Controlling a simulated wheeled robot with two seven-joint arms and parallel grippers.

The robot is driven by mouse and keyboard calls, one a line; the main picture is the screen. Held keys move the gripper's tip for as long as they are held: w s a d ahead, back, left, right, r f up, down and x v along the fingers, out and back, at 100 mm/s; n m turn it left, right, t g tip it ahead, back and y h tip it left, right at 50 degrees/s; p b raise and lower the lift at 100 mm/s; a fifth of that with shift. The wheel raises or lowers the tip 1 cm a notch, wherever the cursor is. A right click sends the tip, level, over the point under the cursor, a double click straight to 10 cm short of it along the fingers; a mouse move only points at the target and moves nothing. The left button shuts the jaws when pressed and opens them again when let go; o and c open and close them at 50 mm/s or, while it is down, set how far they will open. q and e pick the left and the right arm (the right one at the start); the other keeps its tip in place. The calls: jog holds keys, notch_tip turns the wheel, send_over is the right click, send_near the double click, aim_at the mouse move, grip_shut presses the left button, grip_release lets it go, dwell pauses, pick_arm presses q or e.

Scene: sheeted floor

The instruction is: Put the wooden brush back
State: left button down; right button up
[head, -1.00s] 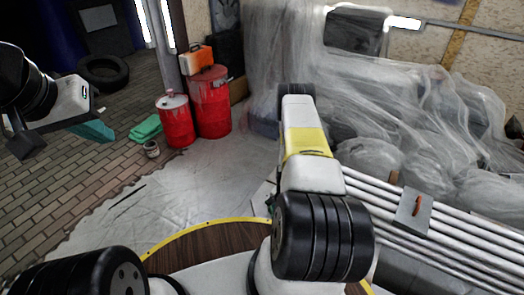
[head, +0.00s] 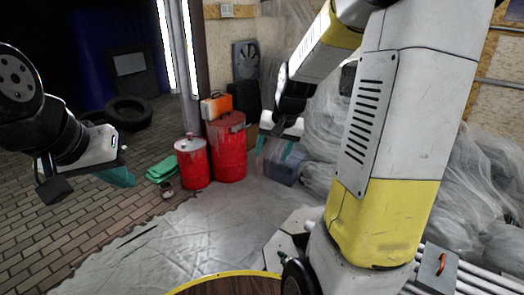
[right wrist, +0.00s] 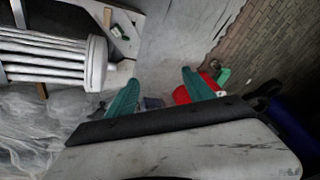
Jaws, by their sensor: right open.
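I cannot make out a wooden brush for sure in either view. A small dark object (right wrist: 118,31) lies on a grey surface in the right wrist view, too small to name. My right gripper (right wrist: 160,92) is open and empty in the right wrist view, its two teal fingers apart. In the head view the right gripper (head: 277,145) hangs in front of the plastic sheeting, partly blurred into it. My left gripper (head: 85,185) is at the left over the brick floor, its fingers apart with nothing between them.
Red drums (head: 228,150) and (head: 193,163) stand at the back, an orange case (head: 216,106) on the larger one. A green cloth (head: 162,170), a small can (head: 167,190) and a tire (head: 129,113) lie on the floor.

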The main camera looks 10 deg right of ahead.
jog(key=s+a+r+n, duration=0.1)
jog(key=s+r, duration=0.2)
jog(key=s, duration=0.3)
jog(key=s+a+r+n+t, duration=0.1)
jog(key=s+a+r, duration=0.1)
jog(key=s+r, duration=0.2)
jog(key=s+a+r+n+t, duration=0.1)
jog(key=s+a+r+n, duration=0.1)
jog(key=s, duration=0.7)
jog(key=shift+s+a+r+y, duration=0.2)
jog(key=shift+s+r+y, duration=0.15)
jog(key=shift+r, duration=0.45)
